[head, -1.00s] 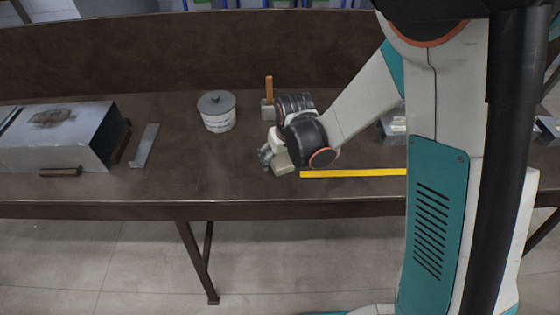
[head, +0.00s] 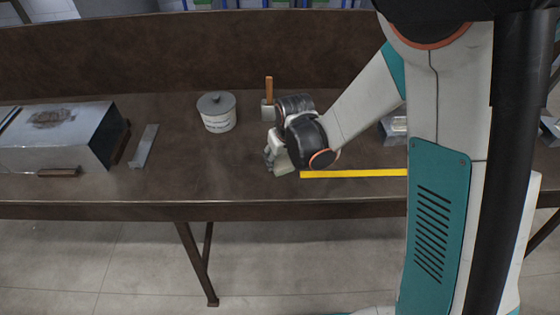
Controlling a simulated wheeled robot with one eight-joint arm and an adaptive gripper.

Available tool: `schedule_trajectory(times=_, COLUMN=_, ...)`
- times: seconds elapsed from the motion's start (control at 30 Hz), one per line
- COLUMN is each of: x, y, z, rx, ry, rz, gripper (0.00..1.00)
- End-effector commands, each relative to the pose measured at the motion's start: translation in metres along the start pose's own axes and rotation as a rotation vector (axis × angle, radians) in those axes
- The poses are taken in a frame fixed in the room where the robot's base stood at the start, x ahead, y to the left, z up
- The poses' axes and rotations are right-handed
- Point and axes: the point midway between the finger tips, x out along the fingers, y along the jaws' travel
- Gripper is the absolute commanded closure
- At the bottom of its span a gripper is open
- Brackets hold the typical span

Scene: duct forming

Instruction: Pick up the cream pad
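The cream pad (head: 283,162) is a small pale block near the front middle of the bench, just left of the yellow strip's end. My gripper (head: 273,158) is right at it, low over the bench, with dark finger parts against its left side. My wrist covers part of the pad and the gripper. I cannot tell whether the fingers are closed on the pad or whether it is clear of the bench top.
A yellow strip (head: 352,173) lies right of the pad. Behind my wrist stands a tool with an orange handle (head: 269,90). A lidded grey tub (head: 217,112), a metal strip (head: 144,146) and a sheet-metal duct (head: 60,137) are left. The bench between tub and pad is clear.

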Motion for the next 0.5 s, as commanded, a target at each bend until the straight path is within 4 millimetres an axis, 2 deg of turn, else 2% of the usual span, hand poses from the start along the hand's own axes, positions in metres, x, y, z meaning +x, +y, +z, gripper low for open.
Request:
schedule_trajectory(times=0.13, x=0.0002, y=0.0000, z=0.0001, rx=0.000, ry=0.000, rz=0.000, gripper=0.70)
schedule_trajectory(times=0.17, x=0.0003, y=0.0000, z=0.0001, rx=0.000, ry=0.000, rz=0.000, gripper=0.74)
schedule_trajectory(times=0.5, x=-0.0030, y=0.0000, z=-0.0010, rx=0.000, ry=0.000, rz=0.000, gripper=0.74)
